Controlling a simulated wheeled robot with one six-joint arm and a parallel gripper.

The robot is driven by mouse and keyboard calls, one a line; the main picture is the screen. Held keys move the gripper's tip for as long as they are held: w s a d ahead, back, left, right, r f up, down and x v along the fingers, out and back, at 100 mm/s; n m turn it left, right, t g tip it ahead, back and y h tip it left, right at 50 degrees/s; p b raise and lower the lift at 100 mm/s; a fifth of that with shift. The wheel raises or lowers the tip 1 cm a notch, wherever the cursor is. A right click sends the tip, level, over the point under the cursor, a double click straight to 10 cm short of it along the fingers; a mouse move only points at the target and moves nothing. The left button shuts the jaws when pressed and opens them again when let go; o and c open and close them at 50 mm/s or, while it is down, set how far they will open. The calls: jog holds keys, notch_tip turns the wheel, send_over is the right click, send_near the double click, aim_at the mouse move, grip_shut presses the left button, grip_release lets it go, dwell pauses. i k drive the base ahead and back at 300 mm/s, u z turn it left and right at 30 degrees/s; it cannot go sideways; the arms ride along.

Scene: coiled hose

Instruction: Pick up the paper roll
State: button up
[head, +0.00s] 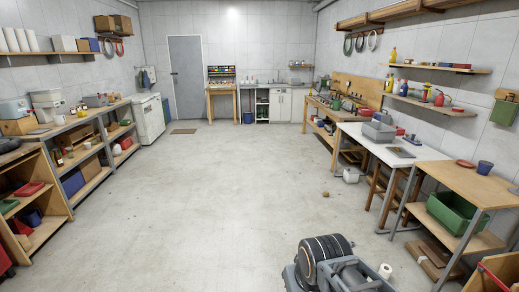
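A small white roll with a dark hole in its top, which looks like a paper roll (385,270), stands upright at the bottom right of the head view. It is close to a grey machine with a black coil; I cannot tell whether it touches it, and its lower end is hard to make out. Several larger white rolls (22,41) stand on a wall shelf at the upper left. My gripper is not in view.
The grey machine with the black coil (327,258) fills the bottom centre-right. A small brown object (325,194) and a pale container (350,175) lie on the floor. Workbenches (468,185) line the right, shelving (75,135) the left. The middle floor is clear.

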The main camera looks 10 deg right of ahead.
aim_at(384, 273)
jog(key=z, duration=0.1)
jog(key=i, duration=2)
jog(key=z, duration=1.2)
jog(key=i, duration=1.15)
jog(key=z, duration=1.35)
jog(key=i, duration=0.55)
jog(key=z, duration=0.35)
